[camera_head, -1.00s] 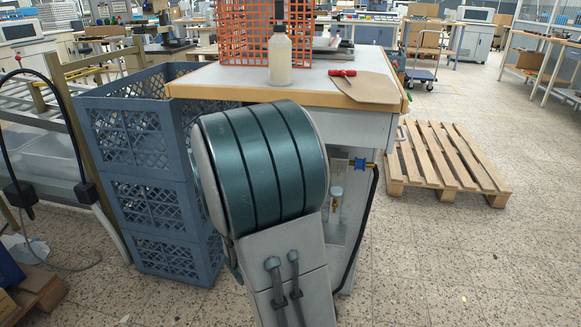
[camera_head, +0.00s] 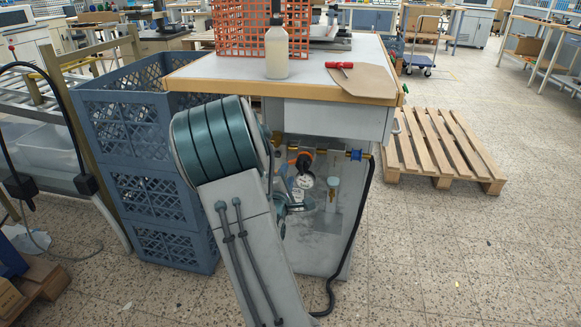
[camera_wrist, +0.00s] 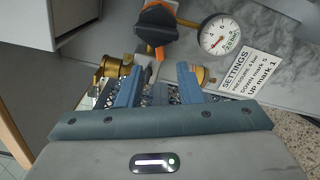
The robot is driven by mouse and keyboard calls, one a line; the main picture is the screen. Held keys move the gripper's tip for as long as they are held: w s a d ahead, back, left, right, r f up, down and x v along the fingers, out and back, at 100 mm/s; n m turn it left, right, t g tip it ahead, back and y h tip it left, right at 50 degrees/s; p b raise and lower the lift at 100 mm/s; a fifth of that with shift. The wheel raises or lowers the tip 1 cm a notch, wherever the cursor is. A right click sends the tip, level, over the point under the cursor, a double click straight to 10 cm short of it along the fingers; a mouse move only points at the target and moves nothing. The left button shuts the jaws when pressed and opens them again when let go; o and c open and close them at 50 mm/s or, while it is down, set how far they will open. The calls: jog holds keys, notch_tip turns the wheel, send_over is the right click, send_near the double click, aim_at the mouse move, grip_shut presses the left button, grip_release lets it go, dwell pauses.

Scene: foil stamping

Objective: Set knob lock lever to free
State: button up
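My gripper (camera_wrist: 158,85) is open in the wrist view, with its two blue-grey fingers apart and nothing clearly held between them. An orange and black knob (camera_wrist: 155,24) sits just beyond the fingertips. Brass fittings show beside the fingers, one on the left (camera_wrist: 110,67) and one on the right (camera_wrist: 205,76). I cannot tell which small part is the knob lock lever, or its position.
A pressure gauge (camera_wrist: 218,35) and a settings label (camera_wrist: 243,70) are right of the knob. The table (camera_head: 330,84) overhangs the fittings, with a bottle (camera_head: 277,50) on it. Blue crates (camera_head: 150,200) stand left. A black hose (camera_head: 355,240) hangs right, with a pallet (camera_head: 440,150) beyond.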

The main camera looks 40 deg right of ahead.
aim_at(292, 163)
jog(key=x, duration=0.6)
jog(key=shift+d+b, duration=0.1)
jog(key=shift+b, duration=0.25)
jog(key=shift+c, duration=0.3)
grip_shut()
